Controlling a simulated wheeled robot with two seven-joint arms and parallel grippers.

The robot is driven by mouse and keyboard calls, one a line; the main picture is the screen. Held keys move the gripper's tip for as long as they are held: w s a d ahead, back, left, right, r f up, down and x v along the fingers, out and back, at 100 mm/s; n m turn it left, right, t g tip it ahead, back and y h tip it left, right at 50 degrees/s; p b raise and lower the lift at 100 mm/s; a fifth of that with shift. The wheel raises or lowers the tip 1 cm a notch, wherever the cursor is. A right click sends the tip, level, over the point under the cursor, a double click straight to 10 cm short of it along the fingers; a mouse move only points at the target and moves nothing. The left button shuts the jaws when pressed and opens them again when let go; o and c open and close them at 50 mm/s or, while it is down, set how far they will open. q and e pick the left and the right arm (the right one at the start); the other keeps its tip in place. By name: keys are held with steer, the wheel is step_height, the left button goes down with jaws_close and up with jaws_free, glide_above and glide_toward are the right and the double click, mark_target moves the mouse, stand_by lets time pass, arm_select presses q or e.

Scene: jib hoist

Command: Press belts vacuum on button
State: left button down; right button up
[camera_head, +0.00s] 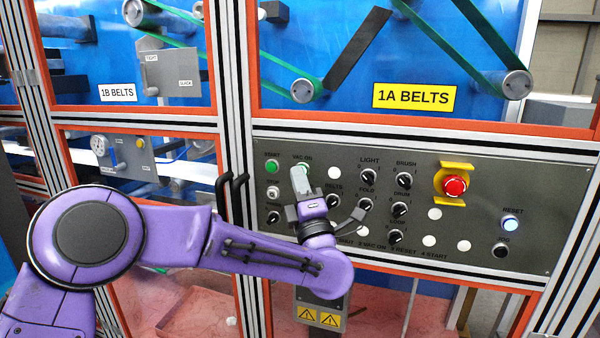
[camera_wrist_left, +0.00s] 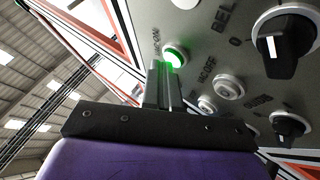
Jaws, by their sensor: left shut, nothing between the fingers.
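The green VAC ON button (camera_head: 306,166) is on the grey control panel, in its top row, partly hidden by my fingertips. My left gripper (camera_head: 299,178) is shut and empty, its fingers pointing at this button. In the left wrist view a glowing green button (camera_wrist_left: 175,56) lies right at the tips of the shut fingers (camera_wrist_left: 163,82). Fingertips and button look very close; I cannot tell whether they touch or whether the button is pushed in. My right gripper is not in view.
A green START button (camera_head: 272,165) is just left. Several black knobs, such as the LIGHT knob (camera_head: 368,177), stick out to the right. A red emergency stop (camera_head: 454,185) in a yellow guard and a lit RESET button (camera_head: 509,223) are farther right.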

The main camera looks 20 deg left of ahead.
arm_select(q)
steer(key=shift+s+b, duration=0.35)
steer(key=shift+s, duration=0.3)
steer(key=s+b, duration=0.2)
steer(key=s, duration=0.3)
steer(key=shift+a+b, duration=0.1)
steer(key=shift+b, duration=0.3)
